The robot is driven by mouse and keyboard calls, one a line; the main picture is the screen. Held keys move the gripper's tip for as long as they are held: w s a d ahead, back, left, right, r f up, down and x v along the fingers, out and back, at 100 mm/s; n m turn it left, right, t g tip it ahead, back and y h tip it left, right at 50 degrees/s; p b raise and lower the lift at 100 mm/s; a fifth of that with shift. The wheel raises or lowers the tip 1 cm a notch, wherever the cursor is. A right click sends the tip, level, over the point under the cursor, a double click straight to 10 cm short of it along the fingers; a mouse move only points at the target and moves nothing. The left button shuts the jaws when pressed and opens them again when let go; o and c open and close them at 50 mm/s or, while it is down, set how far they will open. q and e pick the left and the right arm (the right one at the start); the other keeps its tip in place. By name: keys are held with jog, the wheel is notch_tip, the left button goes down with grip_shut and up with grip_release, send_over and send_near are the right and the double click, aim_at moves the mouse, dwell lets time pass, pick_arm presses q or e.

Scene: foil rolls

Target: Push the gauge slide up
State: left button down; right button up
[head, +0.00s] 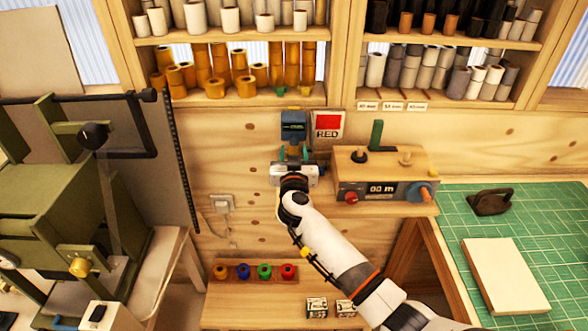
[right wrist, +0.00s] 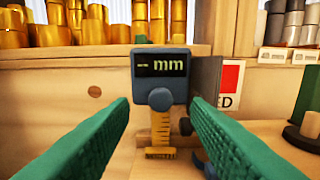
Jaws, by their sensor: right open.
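The gauge (head: 293,122) is fixed upright on the wooden wall, below the shelves. In the right wrist view its dark blue head (right wrist: 160,64) has a display reading dashes and "mm". A round grey knob (right wrist: 160,98) sits at the head's lower edge, and a yellow marked scale (right wrist: 162,132) runs down below it. My right gripper (head: 294,154) is in front of the gauge's lower part. Its green fingers (right wrist: 160,106) are open, one on each side of the knob and scale, with visible gaps and nothing held. My left gripper is not in view.
A red sign (head: 328,123) is right of the gauge. A wooden box with dials (head: 380,174) stands on a ledge further right. Shelves with foil rolls (head: 240,85) are above. A green machine (head: 60,190) stands left. The bench below holds coloured rolls (head: 254,271).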

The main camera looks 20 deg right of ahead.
jog(key=v, duration=0.9)
jog(key=shift+b, duration=0.4)
jog(key=shift+r, duration=0.2)
